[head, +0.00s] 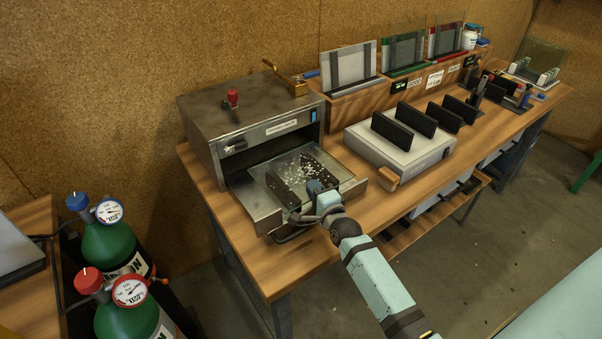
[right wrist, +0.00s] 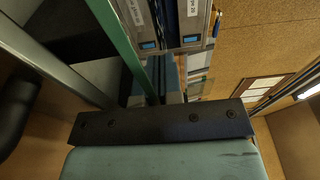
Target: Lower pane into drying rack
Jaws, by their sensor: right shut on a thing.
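My right gripper (head: 308,206) is at the front of a metal tray (head: 261,214) that sticks out of a steel box (head: 200,125). It is shut. In the right wrist view a thin green edge (right wrist: 122,42), like that of a glass pane, runs up from beyond the dark gripper bar. My left gripper is not in view.
A white box (head: 390,158) with upright black plates stands to the right. Racks with framed panes (head: 405,50) line the back of the wooden bench (head: 345,228). Green gas cylinders (head: 108,246) with gauges stand at the left. The floor at the right is mostly clear.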

